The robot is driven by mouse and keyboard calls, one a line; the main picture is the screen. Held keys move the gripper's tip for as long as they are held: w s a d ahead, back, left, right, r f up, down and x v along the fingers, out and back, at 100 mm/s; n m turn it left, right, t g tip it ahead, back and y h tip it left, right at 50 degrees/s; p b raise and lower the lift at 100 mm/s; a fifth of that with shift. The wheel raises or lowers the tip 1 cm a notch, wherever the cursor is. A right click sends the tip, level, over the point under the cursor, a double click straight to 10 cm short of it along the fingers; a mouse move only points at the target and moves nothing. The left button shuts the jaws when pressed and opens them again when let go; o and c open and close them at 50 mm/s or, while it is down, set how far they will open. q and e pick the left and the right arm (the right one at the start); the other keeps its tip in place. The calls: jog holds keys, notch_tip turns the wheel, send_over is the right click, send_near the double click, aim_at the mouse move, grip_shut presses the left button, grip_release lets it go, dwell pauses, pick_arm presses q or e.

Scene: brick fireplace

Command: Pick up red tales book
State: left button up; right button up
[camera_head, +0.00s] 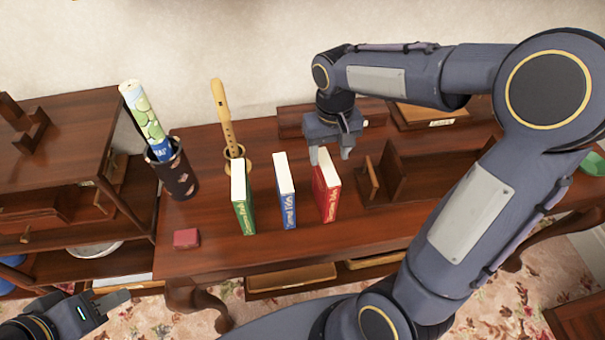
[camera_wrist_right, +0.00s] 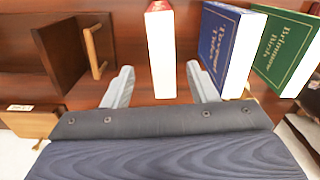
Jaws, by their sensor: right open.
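The red book (camera_head: 328,192) stands upright on the dark wooden table (camera_head: 290,247), to the right of a blue book (camera_head: 286,192) and a green book (camera_head: 243,200). My right gripper (camera_head: 330,155) is open just above and behind the red book in the head view. In the right wrist view the red book (camera_wrist_right: 161,50) shows its white page edge, between the lines of the two open fingers (camera_wrist_right: 160,88) and a little beyond their tips. The blue book (camera_wrist_right: 228,45) is close beside one finger. My left gripper (camera_head: 97,305) is low at the left, away from the books; its jaws are unclear.
A wooden book holder (camera_head: 385,178) stands right of the red book. A recorder on a stand (camera_head: 225,120) and a dark holder with a rolled tube (camera_head: 172,175) stand at the left back. A small red box (camera_head: 187,238) lies near the front left edge.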

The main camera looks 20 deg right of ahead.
aim_at(327, 166)
notch_tip(327, 166, down, 7)
jog(key=shift+w+a+f+p, duration=0.1)
jog(key=shift+a+p, duration=0.05)
jog(key=shift+p, duration=0.15)
jog(key=shift+c, duration=0.4)
grip_shut()
